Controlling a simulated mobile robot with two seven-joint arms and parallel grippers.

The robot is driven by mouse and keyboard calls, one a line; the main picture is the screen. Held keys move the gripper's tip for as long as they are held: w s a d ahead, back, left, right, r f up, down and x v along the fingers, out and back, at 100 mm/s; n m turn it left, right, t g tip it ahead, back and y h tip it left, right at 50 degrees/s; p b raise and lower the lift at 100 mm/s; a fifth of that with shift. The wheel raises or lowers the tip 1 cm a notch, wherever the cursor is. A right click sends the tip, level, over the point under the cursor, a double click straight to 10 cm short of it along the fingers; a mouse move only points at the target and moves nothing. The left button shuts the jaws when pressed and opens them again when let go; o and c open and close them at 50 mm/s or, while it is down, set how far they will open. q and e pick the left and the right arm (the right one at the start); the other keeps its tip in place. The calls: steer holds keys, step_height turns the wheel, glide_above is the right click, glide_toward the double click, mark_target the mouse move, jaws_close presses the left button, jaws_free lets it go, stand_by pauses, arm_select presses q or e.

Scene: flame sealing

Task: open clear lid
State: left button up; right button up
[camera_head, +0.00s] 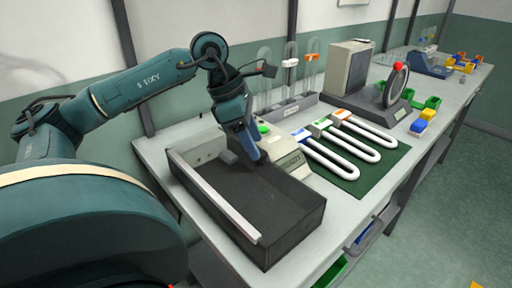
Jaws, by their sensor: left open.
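A dark box (292,238) with a light metal rail (222,205) along its left side stands at the front of the bench. Its top looks dark and smooth. I cannot make out a separate clear lid. A light grey device (284,156) with a green knob (263,128) stands just behind the box. My left gripper (252,156) points down over the back part of the box, in front of the device, and hides part of both. It is open and no object shows in it; whether it touches anything is unclear. My right gripper is out of view.
Several white U-shaped tubes with coloured tags lie on a green mat (350,187) to the right. Upright glass tubes stand in a grey rack (290,108) behind. A wheel device (396,86) and small coloured bins (431,102) are farther right. Bare bench (320,254) shows beside the box.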

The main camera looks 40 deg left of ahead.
arm_select(q)
steer(key=shift+x, duration=1.1)
jaws_close()
